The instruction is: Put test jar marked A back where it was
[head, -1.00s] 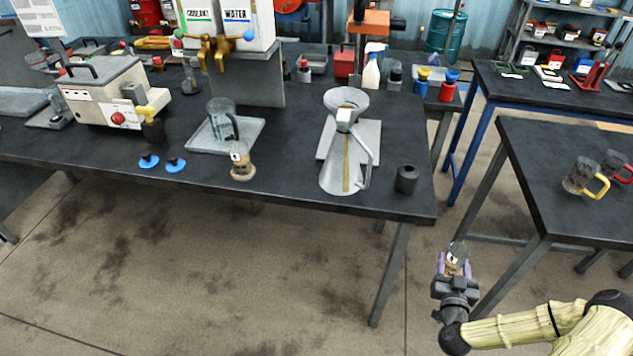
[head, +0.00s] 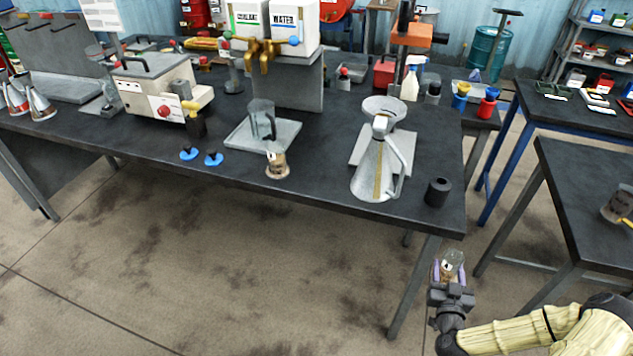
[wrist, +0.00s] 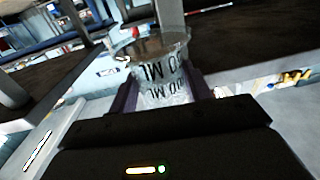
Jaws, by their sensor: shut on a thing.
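My gripper (head: 450,272) is at the lower right of the head view, out over the floor in front of the long bench. It is shut on a small clear jar (head: 453,261) with a white label. In the wrist view the held jar (wrist: 165,75) shows dark "ML" print and a brownish layer near its rim; I cannot read a letter there. A second labelled jar (head: 277,162), with brownish contents, stands upright near the bench's front edge. I cannot make out its letter clearly.
The long dark bench (head: 320,185) holds a metal funnel jug (head: 378,165), a black cylinder (head: 438,192), a glass jug on a grey tray (head: 262,130), two blue stoppers (head: 201,156) and a white machine (head: 160,92). Another dark table (head: 575,185) stands at right. Floor between is clear.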

